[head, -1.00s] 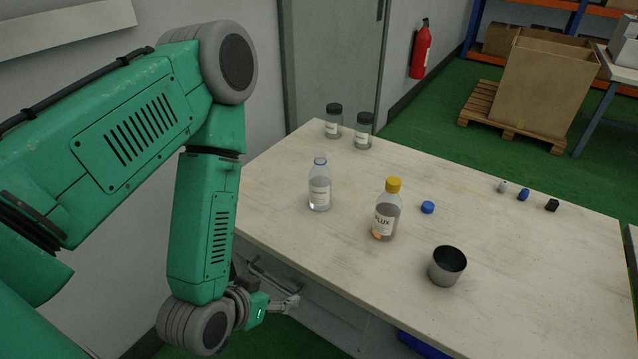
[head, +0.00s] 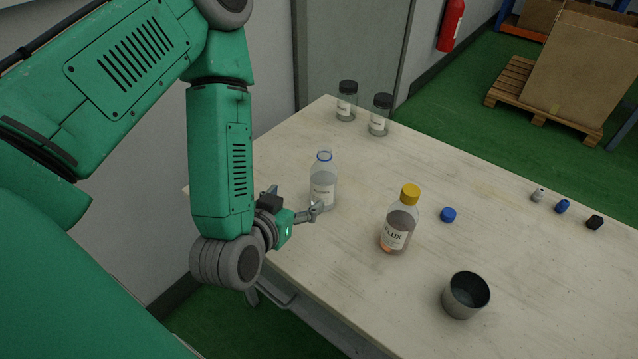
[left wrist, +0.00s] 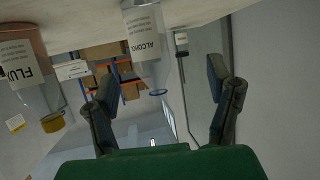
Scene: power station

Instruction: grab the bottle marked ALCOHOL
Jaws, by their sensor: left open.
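The clear ALCOHOL bottle (head: 323,190) stands upright and uncapped on the table, with a blue ring at its neck. In the left wrist view, which is upside down, its ALCOHOL label (left wrist: 146,46) is readable. My left gripper (head: 316,210) is at the table's near left edge, close beside the bottle's lower part. In the left wrist view the open fingers (left wrist: 162,82) are spread, with the bottle ahead between their directions. I cannot tell whether they touch it. My right gripper is not in view.
A yellow-capped FLUX bottle (head: 399,228) stands right of the ALCOHOL bottle. A blue cap (head: 448,215) and a metal cup (head: 466,295) are further right. Two dark-lidded jars (head: 379,115) stand behind. Small items (head: 562,206) lie at the far right. The table (head: 540,270) is otherwise clear.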

